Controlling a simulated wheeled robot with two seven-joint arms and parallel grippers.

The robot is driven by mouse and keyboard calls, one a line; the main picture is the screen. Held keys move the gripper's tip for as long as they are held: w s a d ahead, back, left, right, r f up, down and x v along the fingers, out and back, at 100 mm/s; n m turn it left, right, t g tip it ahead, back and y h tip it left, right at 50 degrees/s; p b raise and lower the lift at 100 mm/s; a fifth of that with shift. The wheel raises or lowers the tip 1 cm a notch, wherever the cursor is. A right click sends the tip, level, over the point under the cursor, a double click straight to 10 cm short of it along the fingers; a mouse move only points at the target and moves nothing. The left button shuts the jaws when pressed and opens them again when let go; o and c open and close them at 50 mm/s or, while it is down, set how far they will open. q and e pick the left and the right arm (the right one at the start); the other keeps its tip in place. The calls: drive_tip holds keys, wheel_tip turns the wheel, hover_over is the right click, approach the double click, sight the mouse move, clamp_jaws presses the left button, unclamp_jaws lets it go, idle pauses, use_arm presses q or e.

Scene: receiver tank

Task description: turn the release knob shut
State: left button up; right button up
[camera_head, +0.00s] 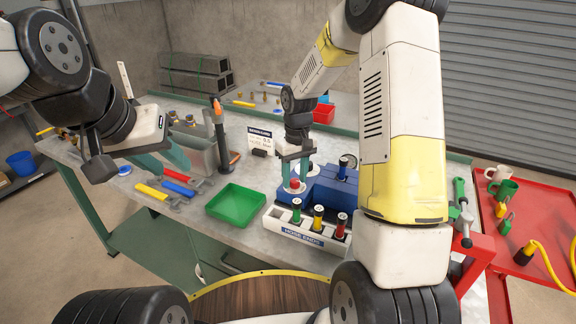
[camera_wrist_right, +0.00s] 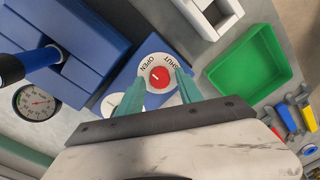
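The red release knob (camera_wrist_right: 159,77) sits on a white round dial plate marked OPEN and SHUT, fixed to the blue tank block (camera_wrist_right: 75,45). The knob also shows in the head view (camera_head: 294,184), at the left end of the blue tank (camera_head: 332,190). My right gripper (camera_wrist_right: 160,84) is open, with its green fingers on either side of the knob. Whether the fingers touch the knob, I cannot tell. The knob's small white mark is hard to read. My left gripper (camera_head: 176,162) is open and empty, above the left part of the bench.
A green tray (camera_head: 236,204) and a white hose-ends rack (camera_head: 300,231) stand in front of the tank. A pressure gauge (camera_wrist_right: 37,102) is near the knob. Blue- and yellow-handled tools (camera_head: 179,188) lie below my left gripper. A red cart (camera_head: 530,225) stands at the right.

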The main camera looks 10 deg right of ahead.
clamp_jaws()
drive_tip(key=shift+m, duration=0.3)
drive_tip(key=m, duration=0.3)
drive_tip(key=shift+m, duration=0.3)
drive_tip(key=m, duration=0.4)
drive_tip(key=shift+d, duration=0.1)
drive_tip(key=m, duration=0.9)
drive_tip(key=shift+s+m+t, duration=0.1)
drive_tip(key=shift+m+t, duration=0.2)
